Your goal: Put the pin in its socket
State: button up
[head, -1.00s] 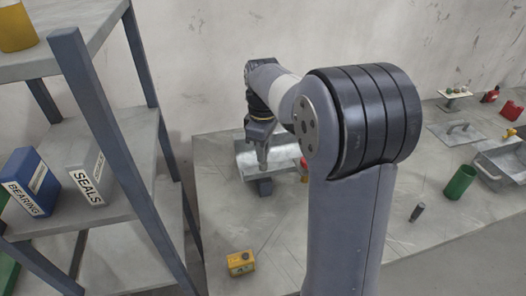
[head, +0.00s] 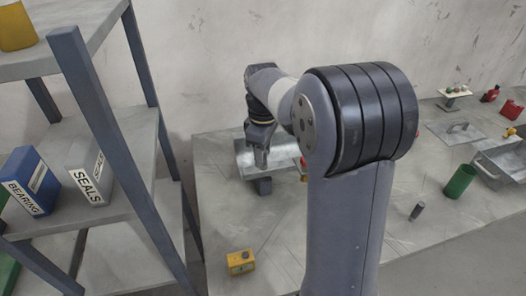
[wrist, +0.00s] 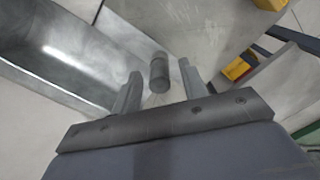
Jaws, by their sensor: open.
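My gripper (head: 262,158) hangs over the front of a metal tray at the back left of the table. In the wrist view its two fingers (wrist: 160,88) are apart. A short dark grey cylinder, seemingly the pin (wrist: 159,72), shows between and just beyond the fingertips, touching neither visibly. In the head view the gripper hides it. A dark block (head: 263,187) sits at the tray's front edge, below the gripper; I cannot tell whether it is the socket. Another dark grey cylinder (head: 416,211) stands at the right of the table.
The metal tray (head: 243,160) fills the left of the wrist view. A yellow box (head: 241,262) lies near the table's left edge. Shelving with a blue box (head: 30,183) stands at the left. A green cup (head: 460,183) and grey bin (head: 505,165) are at the right.

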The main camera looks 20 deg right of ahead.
notch_tip(320, 180, up, 12)
jog(key=shift+r, duration=0.15)
dwell(0.3)
jog(key=shift+f, duration=4.2)
